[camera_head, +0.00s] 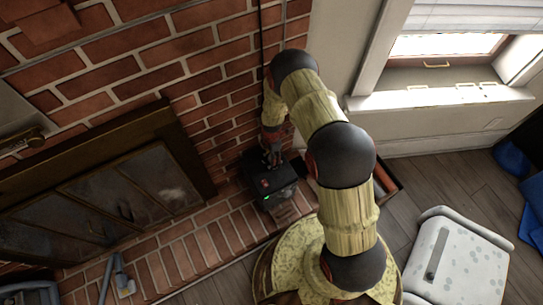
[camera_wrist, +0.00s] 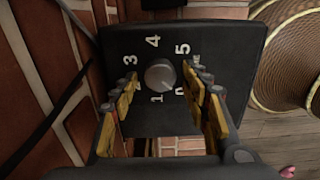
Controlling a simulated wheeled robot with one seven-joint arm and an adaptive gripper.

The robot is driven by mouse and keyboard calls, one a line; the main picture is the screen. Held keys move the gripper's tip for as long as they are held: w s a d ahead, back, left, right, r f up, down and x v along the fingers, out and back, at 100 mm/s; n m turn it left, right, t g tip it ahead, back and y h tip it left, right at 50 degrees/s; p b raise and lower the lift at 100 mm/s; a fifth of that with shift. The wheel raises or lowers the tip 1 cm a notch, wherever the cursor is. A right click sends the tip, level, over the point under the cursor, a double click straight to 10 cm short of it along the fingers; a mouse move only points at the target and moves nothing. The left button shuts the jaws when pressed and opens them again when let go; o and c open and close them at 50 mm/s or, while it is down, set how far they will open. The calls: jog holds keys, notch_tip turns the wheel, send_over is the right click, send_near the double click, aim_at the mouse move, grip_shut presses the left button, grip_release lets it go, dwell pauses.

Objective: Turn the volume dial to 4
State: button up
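The volume dial (camera_wrist: 160,75) is a round grey knob on the face of a black box (camera_wrist: 222,48) in the wrist view. White numbers ring it, with 4 above, 3 at left, 5 at upper right, and 1 and 0 below. I cannot make out where the knob points. My gripper (camera_wrist: 159,80) is open, with one yellow-padded finger on each side of the knob and a gap on both sides. In the head view the black box (camera_head: 270,184), with a small green light, stands on the brick hearth, and my gripper (camera_head: 271,152) is over it.
A brick wall (camera_head: 215,60) rises behind the box, with a dark cable running down it. The glass-fronted fireplace (camera_head: 105,200) is at left. A white stool (camera_head: 460,255) stands on the wooden floor at right. A wicker basket (camera_wrist: 285,65) is right of the box.

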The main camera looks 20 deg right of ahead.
jog(key=c, duration=1)
